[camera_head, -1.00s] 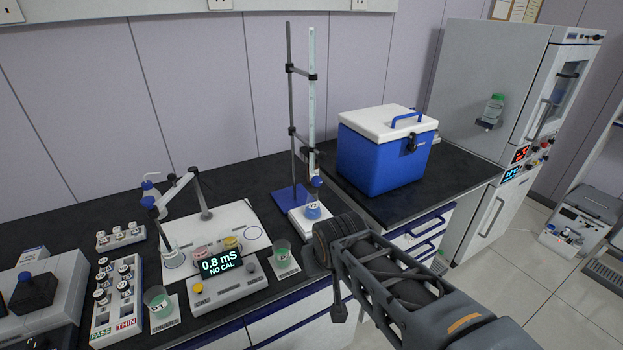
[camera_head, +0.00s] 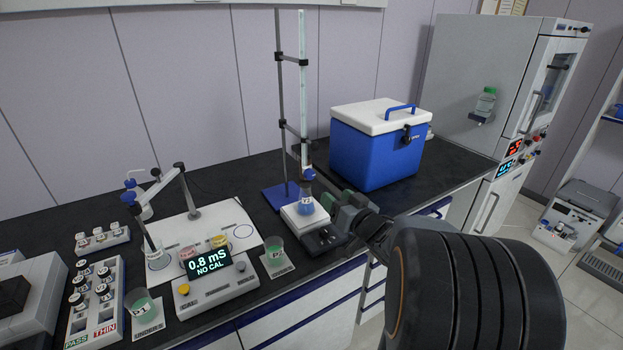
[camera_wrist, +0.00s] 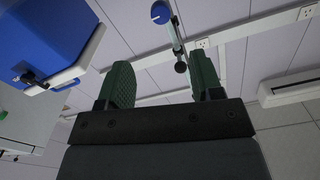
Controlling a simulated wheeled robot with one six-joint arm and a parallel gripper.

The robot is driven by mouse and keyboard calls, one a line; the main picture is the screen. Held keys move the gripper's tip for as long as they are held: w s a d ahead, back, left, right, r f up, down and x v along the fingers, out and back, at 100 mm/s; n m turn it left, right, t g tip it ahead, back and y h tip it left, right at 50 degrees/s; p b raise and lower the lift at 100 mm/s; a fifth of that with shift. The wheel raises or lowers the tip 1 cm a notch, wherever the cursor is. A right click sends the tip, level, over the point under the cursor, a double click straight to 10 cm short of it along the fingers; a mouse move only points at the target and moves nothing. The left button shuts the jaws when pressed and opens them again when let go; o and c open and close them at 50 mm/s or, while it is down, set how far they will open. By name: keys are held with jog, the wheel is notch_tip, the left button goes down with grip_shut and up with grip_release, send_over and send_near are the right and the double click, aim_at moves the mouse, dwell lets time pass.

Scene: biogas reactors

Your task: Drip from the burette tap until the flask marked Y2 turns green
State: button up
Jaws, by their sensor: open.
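The burette (camera_head: 303,90) stands upright, clamped on a rod over a blue base. Its blue tap (camera_head: 310,174) is at its lower end, and a blue knob, apparently this tap, shows in the wrist view (camera_wrist: 160,13). A small flask (camera_head: 306,204) with blue contents stands below on a white plate; its label is too small to read surely. My gripper (camera_head: 334,202) is just right of the flask, lower than the tap. In the wrist view my gripper (camera_wrist: 163,82) has its green fingers apart with nothing between them; the knob lies beyond their tips, apart from them.
A blue cool box (camera_head: 376,155) stands right of the burette. A meter (camera_head: 213,282) reading 0.8 mS, a green-liquid beaker (camera_head: 277,258) and a jointed probe stand (camera_head: 192,200) are on the left. Vial racks (camera_head: 98,300) are farther left. The black bench is clear behind the burette.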

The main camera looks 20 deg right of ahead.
aim_at(311, 176)
jog(key=w, duration=0.4)
jog(key=w+a, duration=0.1)
jog(key=w, duration=0.7)
jog(key=shift+w+a+p, duration=0.3)
jog(key=shift+w+p, duration=0.1)
jog(key=shift+c, duration=0.2)
jog(key=c, duration=0.9)
